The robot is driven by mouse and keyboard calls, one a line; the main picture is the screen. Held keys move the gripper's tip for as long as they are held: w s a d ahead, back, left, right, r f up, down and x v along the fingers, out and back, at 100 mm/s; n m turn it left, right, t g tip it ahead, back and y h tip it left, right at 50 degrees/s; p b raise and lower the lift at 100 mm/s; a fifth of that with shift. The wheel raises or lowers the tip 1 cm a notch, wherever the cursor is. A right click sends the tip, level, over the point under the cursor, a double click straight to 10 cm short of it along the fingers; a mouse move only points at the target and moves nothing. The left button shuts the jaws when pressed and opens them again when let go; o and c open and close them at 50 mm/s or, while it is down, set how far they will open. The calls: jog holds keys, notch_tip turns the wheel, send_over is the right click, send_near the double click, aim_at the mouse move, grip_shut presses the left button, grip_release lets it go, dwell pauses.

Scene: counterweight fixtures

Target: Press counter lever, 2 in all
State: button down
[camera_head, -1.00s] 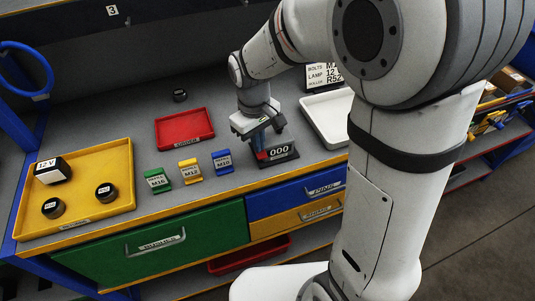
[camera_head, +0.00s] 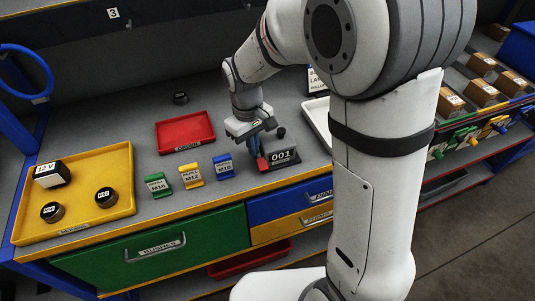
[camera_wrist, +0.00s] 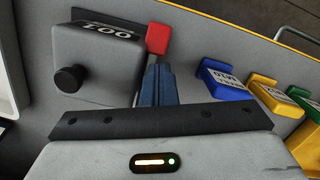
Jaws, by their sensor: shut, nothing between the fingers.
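The counter (camera_head: 284,157) is a dark block on the grey bench top; its display reads 001 in the head view. In the wrist view the counter (camera_wrist: 95,62) shows upside down, with a black round knob on one side. Its red lever (camera_head: 262,163) sticks out at the counter's left side and also shows in the wrist view (camera_wrist: 158,38). My gripper (camera_head: 255,150) is shut and empty, its blue fingers (camera_wrist: 157,80) pointing at the lever beside the counter. The fingertips are very close to the lever; I cannot tell whether they touch.
Blue (camera_head: 223,167), yellow (camera_head: 190,176) and green (camera_head: 157,185) labelled holders stand left of the counter. A red tray (camera_head: 186,131) lies behind them. A yellow tray (camera_head: 122,180) with a box and round parts is at the left. A white tray (camera_head: 317,115) is partly hidden by my arm.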

notch_tip(320, 180, up, 8)
jog(key=shift+w+a+f, duration=0.15)
jog(key=shift+w+a, duration=0.05)
jog(key=shift+w, duration=0.05)
dwell(2.5)
jog(key=s+d+r+m+t, duration=0.2)
jog(key=s+d+m+t, duration=0.2)
jog(key=s+d, duration=1)
jog(key=d+m, duration=0.1)
jog(key=m, duration=0.2)
jog(key=shift+s+d+y, duration=0.15)
jog(key=shift+s+y, duration=0.25)
